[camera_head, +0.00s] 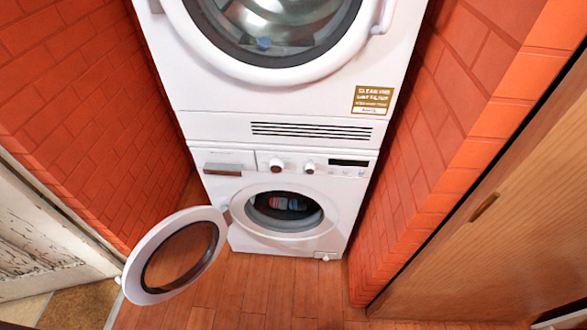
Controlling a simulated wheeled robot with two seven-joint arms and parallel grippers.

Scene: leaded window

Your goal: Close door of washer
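The white washer (262,241) stands on the wood floor at the back of the alcove, under a second white machine. Its round door (205,222) is swung wide open to the left, hinged on the left side of the opening. The door has a white ring and a dark glass centre. The dark drum opening (284,211) is uncovered, and some coloured items show inside. Neither of my grippers is clearly in view; only small unclear shapes show at the bottom corners.
A white dryer-like machine (220,100) with a closed round door sits on top of the washer. Orange brick walls (70,110) flank both sides. A wooden door (500,220) is at the right, a worn white door (45,245) at the left. The floor (270,290) before the washer is clear.

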